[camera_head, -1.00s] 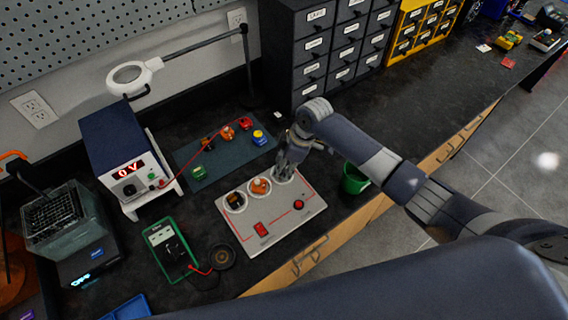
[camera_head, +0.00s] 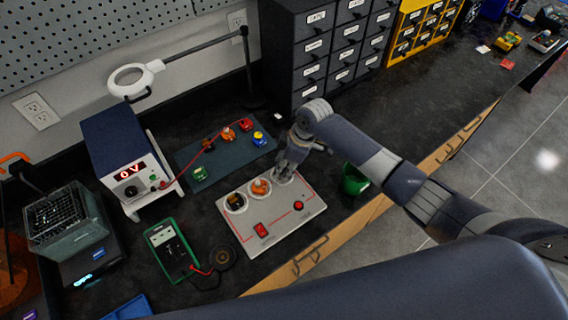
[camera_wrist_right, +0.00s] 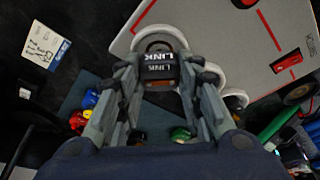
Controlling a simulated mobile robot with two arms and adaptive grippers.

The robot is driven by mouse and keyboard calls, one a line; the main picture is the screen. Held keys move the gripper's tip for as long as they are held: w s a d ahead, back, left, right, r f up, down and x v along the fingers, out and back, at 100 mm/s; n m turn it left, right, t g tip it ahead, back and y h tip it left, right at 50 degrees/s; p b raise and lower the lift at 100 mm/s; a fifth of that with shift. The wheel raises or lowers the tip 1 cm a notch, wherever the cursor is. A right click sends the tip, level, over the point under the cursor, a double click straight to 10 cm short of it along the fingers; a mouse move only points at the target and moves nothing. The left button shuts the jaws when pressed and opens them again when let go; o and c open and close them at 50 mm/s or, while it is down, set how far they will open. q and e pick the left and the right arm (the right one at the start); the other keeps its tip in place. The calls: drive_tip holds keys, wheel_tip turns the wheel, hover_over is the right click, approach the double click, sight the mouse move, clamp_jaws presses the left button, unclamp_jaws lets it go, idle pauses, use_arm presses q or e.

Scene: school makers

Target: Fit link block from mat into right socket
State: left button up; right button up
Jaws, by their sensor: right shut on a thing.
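The grey panel (camera_head: 272,229) lies on the dark bench with three round sockets along its far edge. The left socket (camera_head: 236,201) holds a dark and yellow piece, and the middle socket holds an orange piece (camera_head: 260,187). My right gripper (camera_head: 286,168) points down at the right socket and hides most of it. In the right wrist view, my right gripper (camera_wrist_right: 160,84) is shut on the dark link block (camera_wrist_right: 164,70), marked LINK. The block is at the pale socket ring (camera_wrist_right: 158,38); I cannot tell whether it is seated. My left gripper is not in view.
The blue-grey mat (camera_head: 228,160) behind the panel carries several coloured blocks. A green cup (camera_head: 354,179) stands close right of the panel. A green meter (camera_head: 171,250) and the power supply (camera_head: 125,160) stand left. Drawer cabinets (camera_head: 322,50) rise behind my right arm.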

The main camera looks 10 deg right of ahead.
drive_tip(key=shift+f+b, duration=0.55)
drive_tip(key=shift+f, duration=0.3)
idle(0.4)
drive_tip(key=shift+r, duration=0.2)
drive_tip(key=shift+r+p, duration=0.6)
drive_tip(key=shift+p, duration=0.3)
idle(0.5)
drive_tip(key=shift+f+b, duration=0.3)
drive_tip(key=shift+f, duration=0.5)
idle(0.4)
drive_tip(key=o, duration=0.6)
